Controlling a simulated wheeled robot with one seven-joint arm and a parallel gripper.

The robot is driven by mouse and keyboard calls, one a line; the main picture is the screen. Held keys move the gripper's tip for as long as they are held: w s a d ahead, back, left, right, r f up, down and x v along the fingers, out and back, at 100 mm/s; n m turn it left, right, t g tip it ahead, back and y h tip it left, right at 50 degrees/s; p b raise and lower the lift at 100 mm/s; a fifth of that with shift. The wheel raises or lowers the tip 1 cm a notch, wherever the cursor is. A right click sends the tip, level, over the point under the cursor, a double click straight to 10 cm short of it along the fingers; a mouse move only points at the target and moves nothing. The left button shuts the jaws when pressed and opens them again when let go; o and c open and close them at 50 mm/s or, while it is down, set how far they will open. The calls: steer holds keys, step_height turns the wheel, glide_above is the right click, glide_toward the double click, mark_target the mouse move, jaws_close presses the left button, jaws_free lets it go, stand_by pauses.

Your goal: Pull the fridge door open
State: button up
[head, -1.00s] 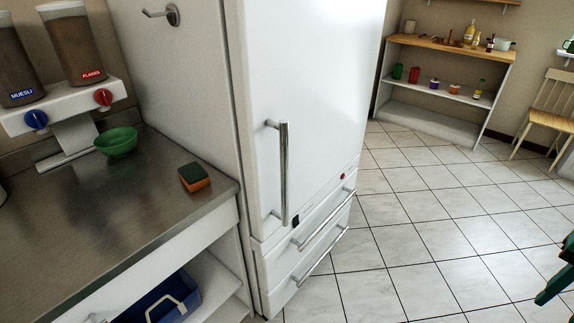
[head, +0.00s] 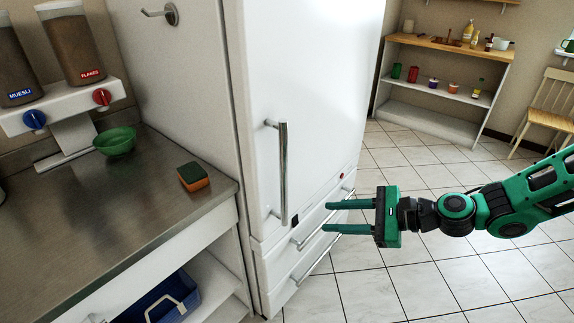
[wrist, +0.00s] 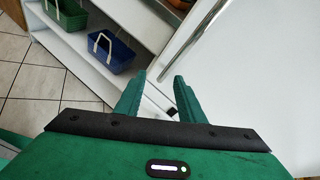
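The white fridge (head: 300,90) stands in the middle of the head view, its upper door closed. The door's vertical metal bar handle (head: 283,172) is near the door's left edge; in the wrist view the handle (wrist: 196,42) runs diagonally at the upper middle. My gripper (head: 327,216) is open and empty, to the right of the handle's lower end and apart from it, its fingers pointing left. The wrist view shows the two green fingers (wrist: 155,93) spread, with nothing between them.
Two drawers with bar handles (head: 322,218) sit below the door. The metal counter (head: 80,215) with a green bowl (head: 115,141) and a sponge (head: 193,177) is at left. Shelves (head: 440,85) stand at the back right. The tiled floor (head: 400,290) before the fridge is clear.

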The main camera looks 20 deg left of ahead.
mark_target(284, 165)
steer(key=w+a+r+m+t+y, duration=0.1)
steer(key=w+a+r+m+y, duration=0.1)
steer(key=a+r+m, duration=0.15)
steer(key=w+a+r+m+t+y, duration=0.1)
steer(key=a+r+m+y, duration=0.1)
steer(key=r, duration=0.3)
steer(key=a, duration=0.3)
steer(key=w+a, duration=0.1)
steer(key=a, duration=0.2)
steer(key=w+a, duration=0.1)
steer(key=a, duration=0.2)
steer(key=shift+a, duration=0.3)
jaws_close()
